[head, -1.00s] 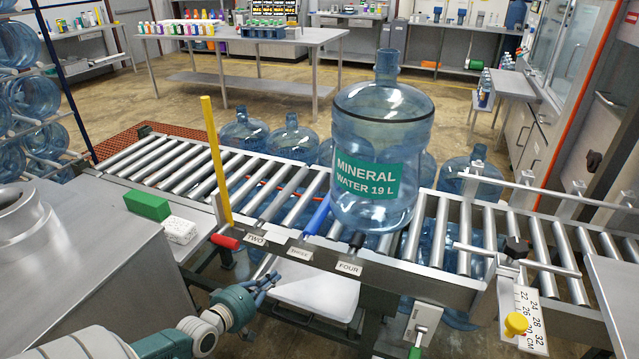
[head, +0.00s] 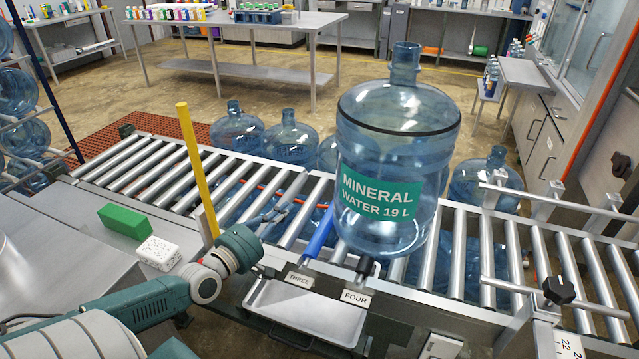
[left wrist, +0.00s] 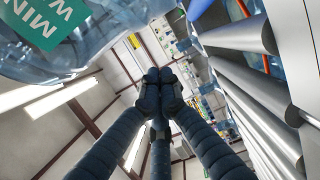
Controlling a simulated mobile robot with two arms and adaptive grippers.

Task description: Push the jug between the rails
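The clear blue jug (head: 395,225), with a green "MINERAL WATER 19 L" label, stands upright on the conveyor rollers behind the FOUR plate. Its lower body and label also show in the left wrist view (left wrist: 75,68). The guide rails, a back rail (head: 565,203) and a front rail (head: 515,288), lie to the jug's right, with the jug outside them. My left gripper (head: 278,212) is over the rollers left of the jug, apart from it. In the left wrist view its three fingers meet at the tips (left wrist: 159,78), with nothing seen between them. My right gripper is not in view.
A yellow post (head: 196,165) stands left of my gripper. A blue lever (head: 320,230) by the THREE plate rises between gripper and jug. A black knob (head: 559,290) is by the front rail. A green block (head: 124,220) lies at left. Rollers right of the jug are clear.

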